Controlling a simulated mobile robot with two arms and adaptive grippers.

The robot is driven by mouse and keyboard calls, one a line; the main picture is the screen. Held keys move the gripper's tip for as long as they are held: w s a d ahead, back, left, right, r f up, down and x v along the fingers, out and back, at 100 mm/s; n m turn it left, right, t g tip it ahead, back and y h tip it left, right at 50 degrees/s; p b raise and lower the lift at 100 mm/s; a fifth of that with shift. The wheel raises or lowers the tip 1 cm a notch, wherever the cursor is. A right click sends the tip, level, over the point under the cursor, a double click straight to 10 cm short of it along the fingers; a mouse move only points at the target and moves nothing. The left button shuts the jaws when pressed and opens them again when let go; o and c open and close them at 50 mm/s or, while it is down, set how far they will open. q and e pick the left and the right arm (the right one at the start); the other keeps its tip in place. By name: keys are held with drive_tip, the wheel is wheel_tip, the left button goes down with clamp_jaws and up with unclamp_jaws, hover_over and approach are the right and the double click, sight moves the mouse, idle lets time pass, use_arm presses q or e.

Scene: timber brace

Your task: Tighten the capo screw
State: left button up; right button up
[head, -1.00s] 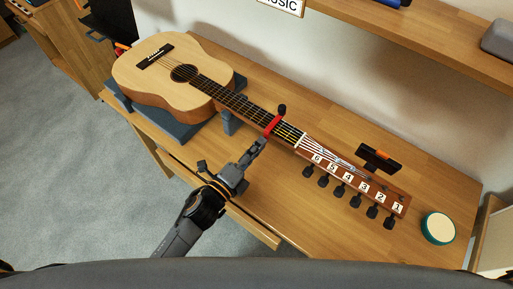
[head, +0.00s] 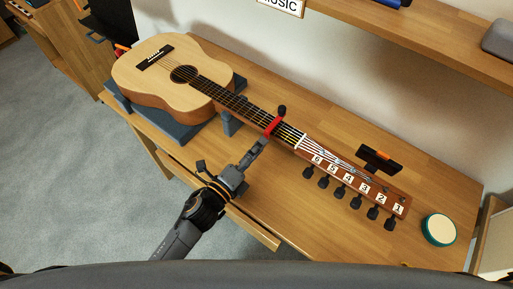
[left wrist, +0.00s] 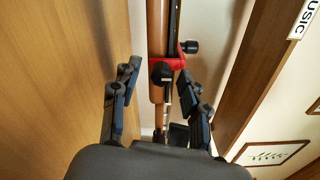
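The acoustic guitar (head: 165,75) lies on its back on the bench, its neck pointing to the lower right. A red capo (head: 273,126) is clamped across the neck; a black knob (head: 282,109) shows at its far side. In the left wrist view the red capo (left wrist: 172,62) has a black round screw knob (left wrist: 161,73) facing me and another dark knob at its right. My left gripper (head: 261,146) is beside the near edge of the neck, close to the capo. In the left wrist view its fingers (left wrist: 159,76) are spread on either side of the near knob, apart from it. My right gripper is out of view.
A grey cradle (head: 180,128) supports the guitar body, and a post stands under the neck. Numbered tuning pegs (head: 349,190) line the headstock.

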use_arm(q)
drive_tip(key=v, duration=1.2)
idle(0.4)
